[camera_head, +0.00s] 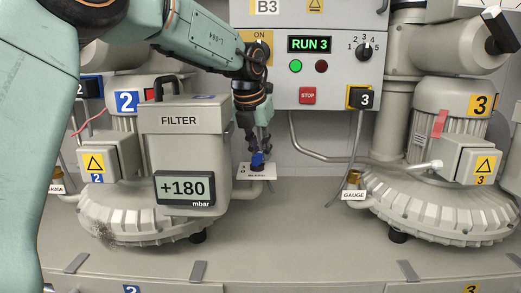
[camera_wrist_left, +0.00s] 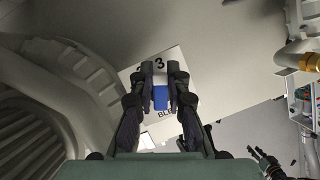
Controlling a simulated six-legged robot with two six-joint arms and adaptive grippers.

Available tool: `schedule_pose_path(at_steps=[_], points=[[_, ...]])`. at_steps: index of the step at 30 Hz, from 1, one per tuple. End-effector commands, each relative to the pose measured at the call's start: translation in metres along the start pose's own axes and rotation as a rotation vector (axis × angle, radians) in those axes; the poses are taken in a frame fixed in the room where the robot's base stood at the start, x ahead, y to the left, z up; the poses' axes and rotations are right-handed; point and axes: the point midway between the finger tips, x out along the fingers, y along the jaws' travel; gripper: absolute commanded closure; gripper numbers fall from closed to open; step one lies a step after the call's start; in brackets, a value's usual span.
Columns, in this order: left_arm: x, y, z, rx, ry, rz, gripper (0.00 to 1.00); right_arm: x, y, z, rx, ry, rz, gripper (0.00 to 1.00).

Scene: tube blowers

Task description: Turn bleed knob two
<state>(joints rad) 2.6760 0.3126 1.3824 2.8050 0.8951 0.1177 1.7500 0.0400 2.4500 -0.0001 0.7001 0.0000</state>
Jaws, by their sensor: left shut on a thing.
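The blue bleed knob (camera_head: 257,159) sits on a small white plate (camera_head: 262,171) low behind the filter box, in the middle of the head view. In the left wrist view the knob (camera_wrist_left: 160,97) stands between my two dark fingers, over a white plate (camera_wrist_left: 150,76) with a "3" and part of the word "BLEED". My left gripper (camera_head: 257,149) reaches down from above and is shut on the knob. Its fingers hide part of the knob and plate. A dark gripper-like shape (camera_wrist_left: 268,162), perhaps my right gripper, shows small at lower right in the wrist view.
The filter box (camera_head: 182,130) with a gauge (camera_head: 185,188) reading +180 mbar stands close left of the knob. Blower 3 (camera_head: 440,190) is at right. A control panel (camera_head: 322,70) showing "RUN 3" is above. The floor in front is clear.

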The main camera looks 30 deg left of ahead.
Motion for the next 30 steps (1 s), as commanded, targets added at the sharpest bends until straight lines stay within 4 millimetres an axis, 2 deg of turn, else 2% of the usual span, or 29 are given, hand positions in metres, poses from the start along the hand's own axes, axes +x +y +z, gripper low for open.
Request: schedule_pose_path(at_steps=[1,9,20,30], points=[[-0.0009,0.0001,-0.0001,0.000,0.001,0.001,0.83,-0.0001,0.0000,0.0000,0.000,0.000,0.000,0.60],[-0.0005,0.0001,0.0001,0.000,0.000,0.001,0.62,-0.0001,0.0000,0.0001,0.000,0.000,0.000,0.60],[-0.0001,0.0003,0.0001,-0.019,0.000,0.010,0.62,-0.0001,0.0000,0.0000,0.000,0.000,0.000,0.60],[0.0000,0.0036,-0.0003,-0.233,0.000,0.100,0.62,0.0000,0.0000,0.0000,0.000,0.000,0.000,0.60]])
